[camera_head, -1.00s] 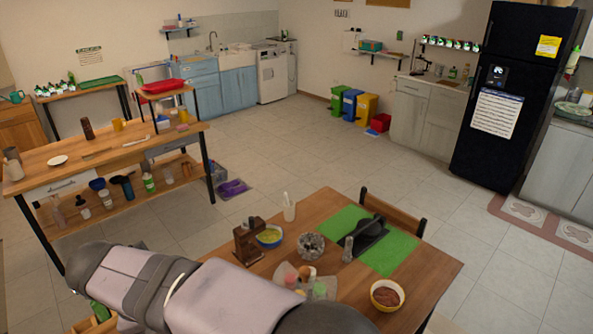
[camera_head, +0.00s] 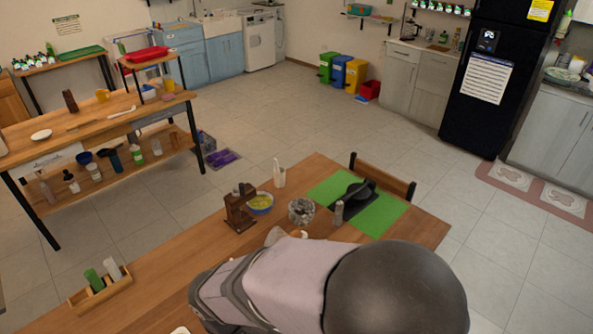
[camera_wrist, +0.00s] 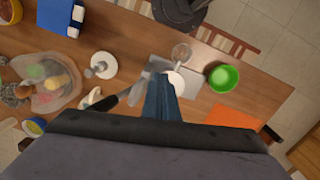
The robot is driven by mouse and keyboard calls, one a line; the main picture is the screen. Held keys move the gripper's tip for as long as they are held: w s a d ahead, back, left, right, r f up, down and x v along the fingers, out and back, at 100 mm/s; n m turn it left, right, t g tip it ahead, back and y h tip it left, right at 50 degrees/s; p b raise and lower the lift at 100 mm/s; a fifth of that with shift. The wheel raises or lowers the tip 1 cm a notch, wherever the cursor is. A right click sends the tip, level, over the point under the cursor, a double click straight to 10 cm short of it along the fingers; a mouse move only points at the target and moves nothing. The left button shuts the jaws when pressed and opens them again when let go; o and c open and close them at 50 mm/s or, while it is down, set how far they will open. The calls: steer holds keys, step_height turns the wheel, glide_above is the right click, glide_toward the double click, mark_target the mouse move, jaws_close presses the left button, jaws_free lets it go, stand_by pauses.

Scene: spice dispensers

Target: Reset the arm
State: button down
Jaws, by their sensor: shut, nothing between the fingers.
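My arm (camera_head: 290,285) reaches over the near side of the wooden table in the head view, its large dark rounded joint at the front right. My gripper (camera_wrist: 163,95) shows in the wrist view as narrow dark-blue fingers, closed together with nothing held, above the tabletop. The gripper is hidden in the head view. A wooden rack (camera_head: 100,290) with a green and a white dispenser stands at the table's left, clear of the arm.
A dark wooden stand (camera_head: 238,207), yellow-filled bowl (camera_head: 261,203) and green mat (camera_head: 385,215) with a black pan lie beyond the arm. The wrist view shows a green bowl (camera_wrist: 222,77), orange mat (camera_wrist: 232,115), glass (camera_wrist: 181,53) and fruit plate (camera_wrist: 55,92) on the table.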

steer(key=w+d+f+m+b, duration=0.1)
steer(key=d+m, duration=0.4)
steer(key=d, duration=0.7)
steer(key=w+d+m+b, duration=0.2)
steer(key=d+m, duration=0.4)
steer(key=d, duration=0.7)
steer(key=shift+f+m+y+b, duration=0.3)
steer(key=shift+f+y, duration=0.1)
steer(key=shift+f, duration=0.1)
step_height(320, 180, down, 25)
steer(key=b, duration=2.5)
steer(key=shift+r, duration=0.25)
